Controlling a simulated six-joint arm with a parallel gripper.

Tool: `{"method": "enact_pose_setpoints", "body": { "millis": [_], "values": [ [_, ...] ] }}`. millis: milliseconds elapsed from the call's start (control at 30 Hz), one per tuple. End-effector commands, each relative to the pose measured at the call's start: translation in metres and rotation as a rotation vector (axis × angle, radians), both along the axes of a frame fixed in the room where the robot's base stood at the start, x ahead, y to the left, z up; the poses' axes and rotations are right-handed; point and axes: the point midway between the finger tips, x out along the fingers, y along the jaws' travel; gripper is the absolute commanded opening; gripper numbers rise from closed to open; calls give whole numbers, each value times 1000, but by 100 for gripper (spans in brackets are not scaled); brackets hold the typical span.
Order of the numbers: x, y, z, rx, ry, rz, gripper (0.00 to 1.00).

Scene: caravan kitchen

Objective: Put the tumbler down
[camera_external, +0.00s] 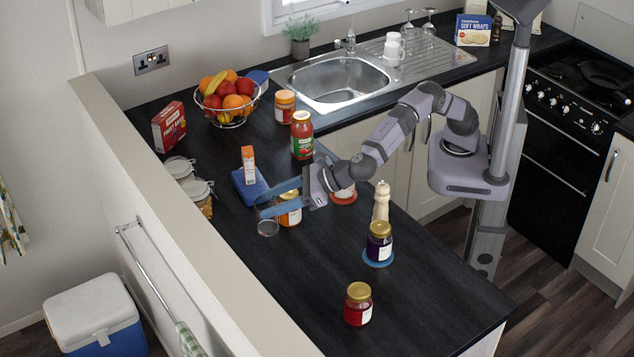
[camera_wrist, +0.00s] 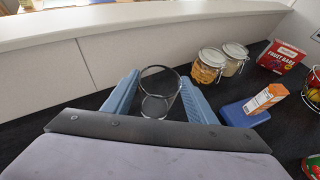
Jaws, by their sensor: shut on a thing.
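The tumbler (camera_wrist: 158,92) is a clear, dark-tinted glass, upright between the two blue fingers of my gripper (camera_wrist: 158,80) in the wrist view. In the external view the tumbler (camera_external: 267,228) shows faintly below the fingertips, over the dark worktop (camera_external: 300,270). My gripper (camera_external: 263,208) is shut on the tumbler, reaching left across the worktop. The tumbler's base is at or very close to the worktop; I cannot tell whether it touches.
A blue block (camera_external: 240,188) with an orange-and-white carton (camera_external: 248,162) is behind. Glass storage jars (camera_external: 198,196) stand by the low wall (camera_external: 150,170). The worktop front-left of the tumbler is bare.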

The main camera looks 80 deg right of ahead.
Motion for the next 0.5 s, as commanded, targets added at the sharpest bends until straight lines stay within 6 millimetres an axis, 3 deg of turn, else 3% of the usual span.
{"method": "enact_pose_setpoints", "body": {
  "millis": [167,500],
  "values": [
    [-23,15,-1,-12,-1,30,7],
    [-22,3,-10,-3,3,-17,7]
  ]
}}
